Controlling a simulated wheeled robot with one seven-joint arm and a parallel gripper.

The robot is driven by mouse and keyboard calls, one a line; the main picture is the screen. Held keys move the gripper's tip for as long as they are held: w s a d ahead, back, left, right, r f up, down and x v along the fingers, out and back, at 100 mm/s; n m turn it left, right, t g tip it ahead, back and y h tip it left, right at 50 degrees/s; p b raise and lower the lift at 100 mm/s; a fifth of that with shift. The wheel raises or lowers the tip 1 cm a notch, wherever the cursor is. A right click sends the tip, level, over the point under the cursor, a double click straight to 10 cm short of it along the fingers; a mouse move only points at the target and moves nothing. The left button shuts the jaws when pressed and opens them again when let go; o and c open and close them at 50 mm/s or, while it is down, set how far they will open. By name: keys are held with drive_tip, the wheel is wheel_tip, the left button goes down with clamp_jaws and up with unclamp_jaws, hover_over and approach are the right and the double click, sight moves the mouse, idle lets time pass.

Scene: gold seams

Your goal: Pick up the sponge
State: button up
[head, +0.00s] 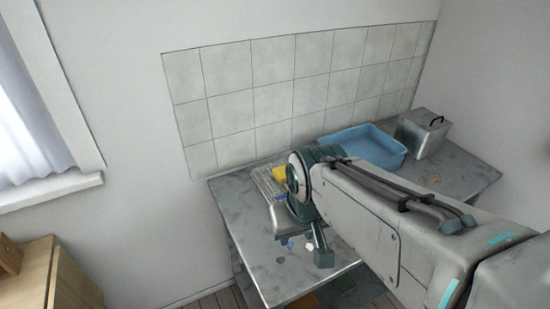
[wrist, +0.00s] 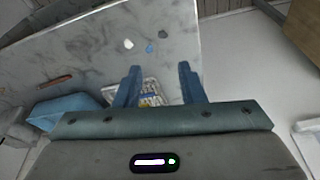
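A small yellow thing (head: 279,174), which may be the sponge, lies at the wire rack (head: 264,182) on the metal table, just left of my wrist in the head view. A yellow and white patch (wrist: 150,99) shows between my fingers in the wrist view, partly hidden; I cannot tell for certain that it is the sponge. My gripper (wrist: 162,82) is open, with its two blue-grey fingers wide apart and nothing held. In the head view my gripper (head: 307,238) hangs over the table, its fingers partly hidden by the arm.
The metal table (head: 245,220) stands against a tiled wall. A blue basin (head: 365,146) and a lidded metal box (head: 423,132) stand at its back right. Small white (wrist: 128,44) and blue (wrist: 149,48) bits lie on the tabletop. The table's left part is mostly clear.

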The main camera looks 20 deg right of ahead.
drive_tip(key=o, duration=0.9)
drive_tip(key=shift+w+d+r, duration=0.1)
drive_tip(key=shift+w+r, duration=0.05)
drive_tip(key=shift+w, duration=0.15)
drive_tip(key=n+g+h+p, duration=0.2)
drive_tip(key=n+g, duration=0.1)
drive_tip(key=n, duration=1.8)
hover_over(286, 170)
wheel_tip(286, 170, down, 12)
drive_tip(key=shift+w+d+r, duration=0.1)
drive_tip(key=shift+w, duration=0.05)
drive_tip(key=shift+f, duration=2.75)
